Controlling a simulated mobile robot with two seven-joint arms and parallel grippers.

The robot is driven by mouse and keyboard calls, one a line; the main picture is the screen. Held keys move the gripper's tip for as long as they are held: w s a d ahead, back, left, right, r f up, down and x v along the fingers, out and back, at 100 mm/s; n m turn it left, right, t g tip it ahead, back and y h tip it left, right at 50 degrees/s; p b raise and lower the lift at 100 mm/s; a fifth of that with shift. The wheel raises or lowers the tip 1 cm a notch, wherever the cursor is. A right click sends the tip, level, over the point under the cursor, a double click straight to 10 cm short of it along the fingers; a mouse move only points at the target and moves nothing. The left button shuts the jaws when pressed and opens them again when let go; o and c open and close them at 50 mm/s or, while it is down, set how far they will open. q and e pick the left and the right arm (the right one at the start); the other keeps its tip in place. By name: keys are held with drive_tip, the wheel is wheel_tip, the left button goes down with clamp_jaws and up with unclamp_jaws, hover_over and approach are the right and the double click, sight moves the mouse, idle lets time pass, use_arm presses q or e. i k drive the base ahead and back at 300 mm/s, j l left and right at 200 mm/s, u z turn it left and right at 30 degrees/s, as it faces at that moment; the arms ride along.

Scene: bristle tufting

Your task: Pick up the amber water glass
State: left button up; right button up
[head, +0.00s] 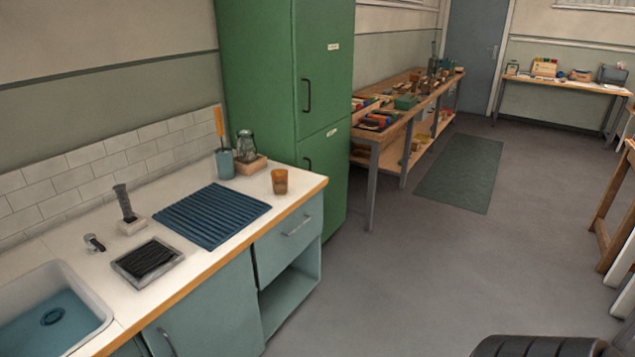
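The amber water glass (279,182) stands upright on the white counter (240,194), near its right end and close to the wooden front edge. It is a small orange-brown tumbler. Nothing touches it. Neither of my grippers shows in the head view. A dark ribbed part at the bottom right edge cannot be made out as a gripper.
A blue ribbed mat (212,215) lies left of the glass. Behind it stand a blue cup (225,163) and a glass jar (246,146) on a wooden block. A sink (50,312) is at far left. A green cabinet (270,80) stands behind the counter.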

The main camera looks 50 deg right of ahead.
sight(279, 177)
drive_tip(key=z, duration=1.25)
